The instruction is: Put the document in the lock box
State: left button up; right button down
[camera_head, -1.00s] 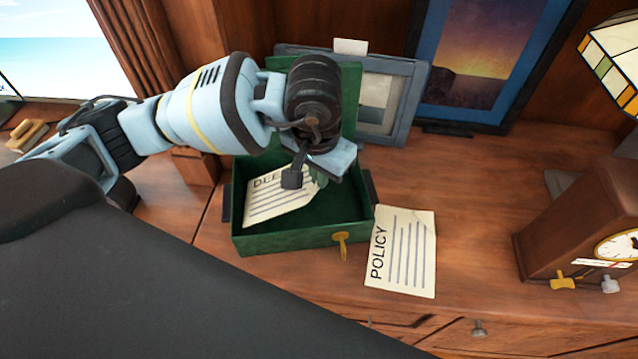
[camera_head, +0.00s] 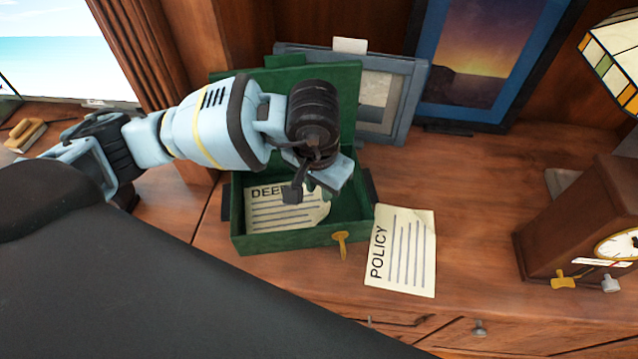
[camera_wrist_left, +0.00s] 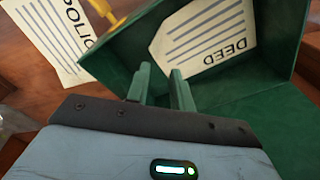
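The green lock box (camera_head: 285,242) stands on the wooden surface with its lid (camera_head: 347,95) up at the back. A cream paper marked DEED (camera_head: 280,208) is inside the box; it also shows in the left wrist view (camera_wrist_left: 205,40). My left gripper (camera_head: 318,190) is over the right part of the box opening, hiding part of the interior. In the left wrist view its two green fingers (camera_wrist_left: 162,85) are apart with nothing between them, and the deed is beyond them. My right gripper is in neither view.
A paper marked POLICY (camera_head: 402,255) lies in front of the box's right corner. A gold key (camera_head: 341,242) sticks out of the box front. A brown clock (camera_head: 575,225) stands at the right, a grey frame (camera_head: 405,110) behind.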

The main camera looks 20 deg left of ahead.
pick_arm(q)
jog(key=shift+r, duration=0.1)
notch_tip(320, 180, up, 12)
jog(key=s, duration=0.1)
jog(key=shift+s, duration=0.15)
dwell(0.5)
